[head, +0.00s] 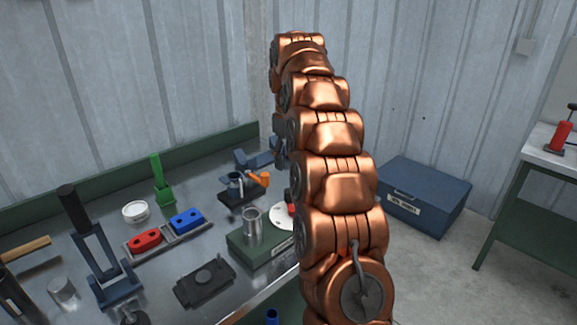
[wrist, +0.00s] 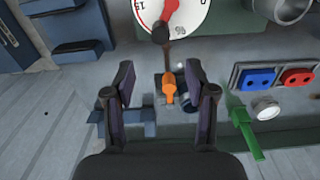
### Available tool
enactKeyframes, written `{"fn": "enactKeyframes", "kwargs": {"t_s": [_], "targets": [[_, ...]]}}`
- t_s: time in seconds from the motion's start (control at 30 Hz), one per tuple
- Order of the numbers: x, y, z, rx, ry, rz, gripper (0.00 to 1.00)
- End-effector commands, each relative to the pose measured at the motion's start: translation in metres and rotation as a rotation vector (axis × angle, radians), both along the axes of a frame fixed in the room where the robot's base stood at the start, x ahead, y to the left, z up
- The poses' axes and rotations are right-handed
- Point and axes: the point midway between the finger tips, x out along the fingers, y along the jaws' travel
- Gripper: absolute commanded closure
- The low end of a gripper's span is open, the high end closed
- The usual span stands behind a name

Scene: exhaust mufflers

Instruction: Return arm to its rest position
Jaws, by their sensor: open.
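My copper-coloured arm (head: 330,180) rises through the middle of the head view and bends away toward the wall corner. My gripper (wrist: 160,68) is open in the wrist view, with its two dark fingers well apart. Nothing is held between them. An orange-handled tool (wrist: 168,88) shows beyond the fingers, lower down at the bench; the same orange handle (head: 258,179) is left of my arm in the head view. I cannot make out the gripper in the head view.
The metal bench holds a tray with a red block (head: 145,240) and a blue block (head: 187,221), a green clamp-like tool (head: 161,180), a white tin (head: 135,211) and a metal cup (head: 252,222). A white dial (wrist: 172,14) is partly covered by my arm. A blue toolbox (head: 424,196) stands right.

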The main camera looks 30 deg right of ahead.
Motion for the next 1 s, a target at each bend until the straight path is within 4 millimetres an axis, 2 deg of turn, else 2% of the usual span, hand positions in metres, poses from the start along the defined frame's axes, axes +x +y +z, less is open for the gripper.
{"fn": "enactKeyframes", "kwargs": {"t_s": [0.2,0.77,0.87,1.0], "targets": [[0.0,0.0,0.007,0.0,0.0,0.0,0.44],[0.0,0.001,0.008,0.001,0.001,0.0,0.44],[-0.003,0.005,0.01,0.002,0.002,0.002,0.44],[-0.016,0.022,0.016,0.008,0.007,0.005,0.44]]}}
